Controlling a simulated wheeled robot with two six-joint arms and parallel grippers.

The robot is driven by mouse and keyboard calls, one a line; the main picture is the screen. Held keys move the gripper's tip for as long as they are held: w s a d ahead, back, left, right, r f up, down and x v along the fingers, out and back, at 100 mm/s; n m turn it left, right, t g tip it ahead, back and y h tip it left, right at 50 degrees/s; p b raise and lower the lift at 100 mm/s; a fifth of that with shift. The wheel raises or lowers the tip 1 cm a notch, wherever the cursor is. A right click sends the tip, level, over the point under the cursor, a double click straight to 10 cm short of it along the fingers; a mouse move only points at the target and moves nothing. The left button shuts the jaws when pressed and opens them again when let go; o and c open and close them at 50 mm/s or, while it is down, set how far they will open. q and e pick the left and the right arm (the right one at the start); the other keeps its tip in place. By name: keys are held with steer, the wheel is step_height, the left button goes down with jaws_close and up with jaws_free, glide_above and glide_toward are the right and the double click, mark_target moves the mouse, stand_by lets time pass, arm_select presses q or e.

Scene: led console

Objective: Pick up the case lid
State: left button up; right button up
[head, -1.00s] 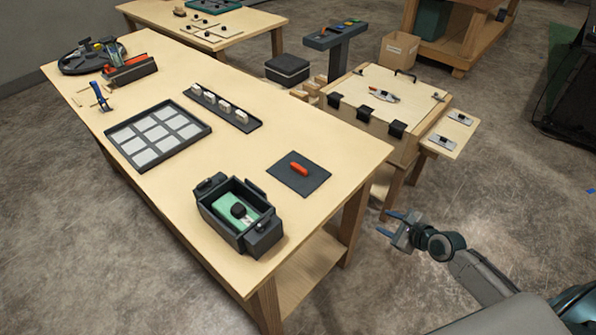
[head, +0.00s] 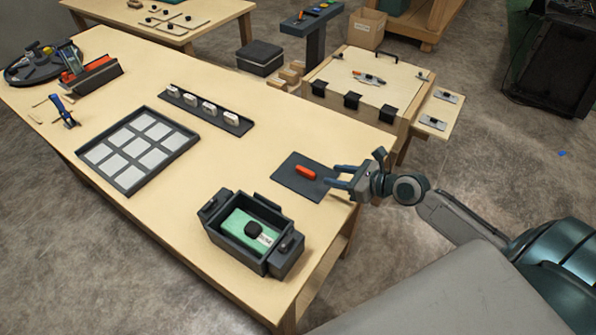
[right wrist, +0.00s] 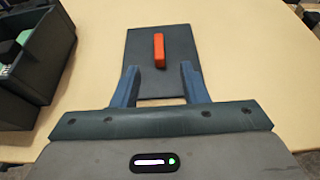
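The case lid (head: 290,183) is a flat dark grey plate with an orange-red handle (head: 306,172) on top. It lies flat on the wooden table near its right edge. In the right wrist view the lid (right wrist: 140,52) lies ahead of the fingers, its handle (right wrist: 159,50) upright in the picture between their lines. My right gripper (head: 333,177) is open and empty, its fingertips over or close to the lid's right edge, short of the handle. The open dark case (head: 232,245) with a green board (head: 240,228) inside stands in front of the lid. My left gripper is not in view.
A dark tray (head: 118,187) of pale squares and a strip of white blocks (head: 243,127) lie farther left on the table (head: 180,235). The case also shows at the left in the right wrist view (right wrist: 58,62). A wooden crate (head: 398,102) stands behind. Table around the lid is clear.

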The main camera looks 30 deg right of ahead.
mark_target(307, 171)
steer(key=x, duration=0.2)
steer(key=shift+w+a+f, duration=0.1)
steer(key=shift+w+a, duration=0.1)
steer(key=shift+w, duration=0.15)
steer(key=shift+w+a+f, duration=0.15)
steer(key=shift+w+a, duration=0.05)
steer(key=shift+w, duration=0.1)
steer(key=shift+w+a+f, duration=0.1)
steer(key=shift+w, duration=0.1)
steer(key=shift+w+a+f, duration=0.15)
steer(key=shift+w+a, duration=0.1)
steer(key=shift+w, duration=0.1)
steer(key=p+x, duration=0.1)
steer(key=x, duration=0.2)
steer(key=shift+a, duration=0.15)
steer(key=shift+w+a+f, duration=0.25)
steer(key=shift+w+f, duration=0.05)
steer(key=shift+w, duration=0.2)
steer(key=shift+s+d, duration=0.1)
steer(key=shift+c, duration=1.1)
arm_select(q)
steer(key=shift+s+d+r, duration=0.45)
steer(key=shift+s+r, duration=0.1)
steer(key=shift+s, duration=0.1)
arm_select(e)
jaws_close()
